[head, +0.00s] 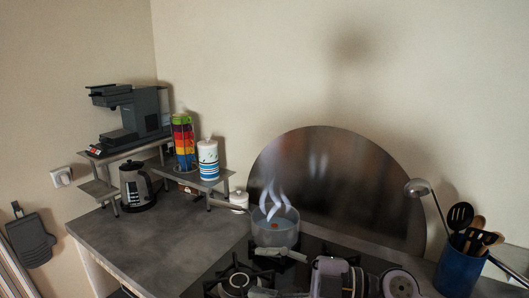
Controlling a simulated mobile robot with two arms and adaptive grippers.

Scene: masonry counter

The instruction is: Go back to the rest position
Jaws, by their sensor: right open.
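My right gripper (255,271) is at the bottom of the head view, over the gas hob. Its fingers are spread apart and point left, with nothing visible between them. The arm behind it comes in from the lower right. A steaming pot (275,232) stands just beyond the upper finger, with something small and red inside. I cannot tell whether the finger touches the pot. My left gripper is not in view.
A black hob (205,284) lies under the right gripper. A blue utensil holder (459,272) stands at the right, a kettle (137,188) and coffee machine (135,115) at the left. A round metal panel (340,185) leans behind the pot. The grey counter (150,240) is clear at left.

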